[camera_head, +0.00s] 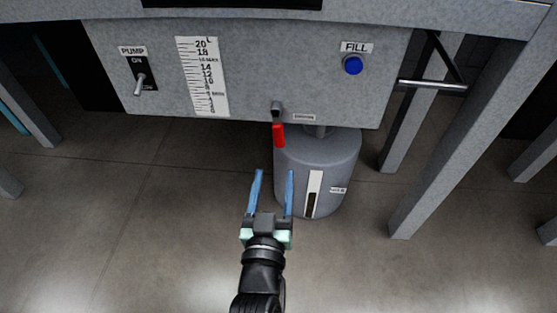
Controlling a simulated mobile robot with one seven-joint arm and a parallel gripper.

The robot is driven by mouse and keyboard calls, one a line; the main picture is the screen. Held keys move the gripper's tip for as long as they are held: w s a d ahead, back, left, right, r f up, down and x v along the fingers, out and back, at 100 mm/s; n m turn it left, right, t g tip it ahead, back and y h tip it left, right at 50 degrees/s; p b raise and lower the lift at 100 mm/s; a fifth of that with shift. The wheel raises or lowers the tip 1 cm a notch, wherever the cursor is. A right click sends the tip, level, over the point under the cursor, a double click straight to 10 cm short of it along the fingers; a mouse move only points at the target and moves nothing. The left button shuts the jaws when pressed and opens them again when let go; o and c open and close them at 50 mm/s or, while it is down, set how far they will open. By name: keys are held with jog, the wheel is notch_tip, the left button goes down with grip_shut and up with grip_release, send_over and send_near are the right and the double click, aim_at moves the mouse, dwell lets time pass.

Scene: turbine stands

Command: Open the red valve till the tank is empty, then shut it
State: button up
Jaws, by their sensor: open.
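The red valve handle (279,135) hangs downward below its dark mount (277,110) at the lower edge of the grey panel. A grey cylindrical tank (330,158) stands on the floor under the panel, just right of the handle. It has a white-framed level strip (314,180) that is dark in its lower part. My gripper (274,174) is open and empty, its two blue fingers pointing toward the panel. In the picture it is below the red handle, with a visible gap between them.
The panel carries a pump switch (140,84), a white litre scale (203,76) and a blue fill button (352,65). A metal bar (432,85) sticks out at the right. Grey legs (422,185) stand on the right. The floor (120,220) at left is clear.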

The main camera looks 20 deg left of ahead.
aim_at(278, 140)
jog(key=b+x, duration=0.1)
jog(key=x, duration=0.3)
jog(key=f+b+x, duration=0.1)
jog(key=b+x, duration=0.1)
jog(key=x, duration=0.2)
jog(key=f+b+x, duration=0.1)
jog(key=x, duration=0.3)
jog(key=shift+w+a+b, duration=0.2)
jog(key=shift+w+b, duration=0.05)
jog(key=shift+b, duration=0.1)
grip_shut()
dwell(1.1)
